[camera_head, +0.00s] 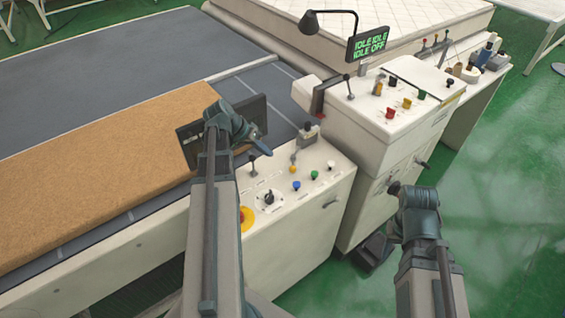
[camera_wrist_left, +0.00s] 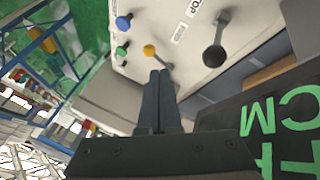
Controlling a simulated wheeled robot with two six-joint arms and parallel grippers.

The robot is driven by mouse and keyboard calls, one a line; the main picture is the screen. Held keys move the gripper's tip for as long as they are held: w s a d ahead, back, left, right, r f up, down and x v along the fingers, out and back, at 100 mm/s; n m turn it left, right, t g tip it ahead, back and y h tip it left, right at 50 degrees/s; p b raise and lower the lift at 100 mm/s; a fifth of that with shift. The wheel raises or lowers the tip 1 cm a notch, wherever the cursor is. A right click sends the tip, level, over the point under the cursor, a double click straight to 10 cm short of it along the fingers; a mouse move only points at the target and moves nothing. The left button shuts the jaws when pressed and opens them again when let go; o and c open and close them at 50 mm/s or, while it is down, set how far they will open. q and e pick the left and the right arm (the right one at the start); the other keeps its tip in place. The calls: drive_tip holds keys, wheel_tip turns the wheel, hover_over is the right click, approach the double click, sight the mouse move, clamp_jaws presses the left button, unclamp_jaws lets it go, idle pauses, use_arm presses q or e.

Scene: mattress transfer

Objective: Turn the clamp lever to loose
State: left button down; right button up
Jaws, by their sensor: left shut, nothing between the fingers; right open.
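The near console (camera_head: 318,222) carries a black-knobbed lever (camera_head: 252,158) and a yellow-knobbed lever (camera_head: 293,168). I cannot read which is labelled as the clamp lever. My left gripper (camera_head: 262,147) is shut and empty, just above these levers. In the left wrist view its fingertips (camera_wrist_left: 158,74) point at the console, close to the yellow-knobbed lever (camera_wrist_left: 150,50), and partly overlap its stem; contact cannot be told. The black-knobbed lever (camera_wrist_left: 214,56) stands to the right of the fingertips. My right gripper (camera_head: 394,190) is open and empty, beside the taller console, away from the levers.
Blue (camera_head: 296,186) and green (camera_head: 314,174) buttons and a red-and-yellow stop button (camera_head: 246,216) sit on the near console. A dark display (camera_head: 190,146) stands beside the left gripper. A brown mattress layer (camera_head: 90,170) lies left. The taller console (camera_head: 375,140) stands right.

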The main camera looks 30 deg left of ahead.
sight(294, 171)
use_arm(q)
drive_tip(key=b+x, duration=0.8)
drive_tip(key=x, duration=0.2)
drive_tip(key=shift+d, duration=0.1)
idle(0.4)
drive_tip(key=shift+s+d+n+t+y, duration=0.1)
drive_tip(key=shift+d+n+t+y, duration=0.25)
drive_tip(key=shift+d+n, duration=0.3)
drive_tip(key=shift+d+n+y, duration=0.45)
drive_tip(key=shift+d+n, duration=0.1)
drive_tip(key=shift+n, duration=0.3)
drive_tip(key=d+n, duration=0.1)
drive_tip(key=w+n+y, duration=0.1)
drive_tip(key=shift+d+n+t+y, duration=0.3)
drive_tip(key=shift+d+n+t, duration=0.05)
drive_tip(key=shift+d+n, duration=0.05)
drive_tip(key=shift+w+d+n+y, duration=0.5)
drive_tip(key=shift+d+n, duration=0.05)
drive_tip(key=shift+n, duration=0.35)
drive_tip(key=w+d+n+y, duration=0.1)
drive_tip(key=n, duration=0.1)
drive_tip(key=w+d+n+y, duration=0.1)
drive_tip(key=n, duration=0.1)
drive_tip(key=shift+w+y, duration=0.3)
drive_tip(key=shift+w, duration=0.1)
drive_tip(key=shift+w+d, duration=0.2)
drive_tip(key=shift+w, duration=0.45)
drive_tip(key=shift+w+d, duration=0.2)
drive_tip(key=shift+w, duration=0.45)
